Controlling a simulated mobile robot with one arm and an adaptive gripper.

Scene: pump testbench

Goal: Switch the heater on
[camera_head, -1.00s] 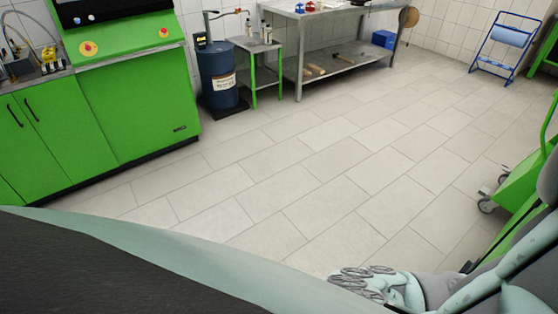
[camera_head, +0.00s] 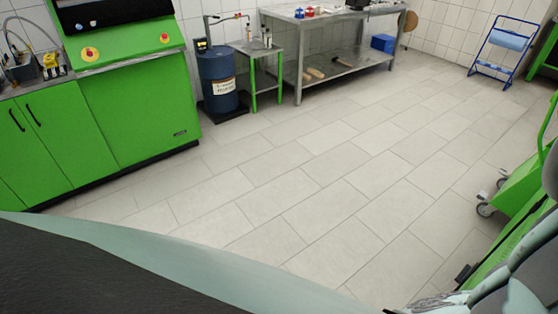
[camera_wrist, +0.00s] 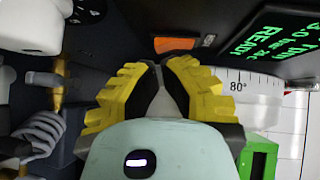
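In the wrist view, my gripper (camera_wrist: 160,68) has yellow and black fingers that converge, with the tips together and nothing visible between them. Just beyond the tips is a small orange rectangular switch (camera_wrist: 174,45) on a dark panel. I cannot tell its position or whether it is the heater's switch. To the right is a white curved scale (camera_wrist: 238,82) marked 80°. A dark display (camera_wrist: 268,35) at the upper right shows green text including "READY". The gripper does not show in the head view, and nothing there is clearly the heater.
In the wrist view, a ribbed pale hose (camera_wrist: 42,135) lies left and a green block (camera_wrist: 258,157) lower right. In the head view, a green testbench (camera_head: 130,110) stands left, a blue drum (camera_head: 218,82) and metal table (camera_head: 335,50) behind. The middle floor is clear.

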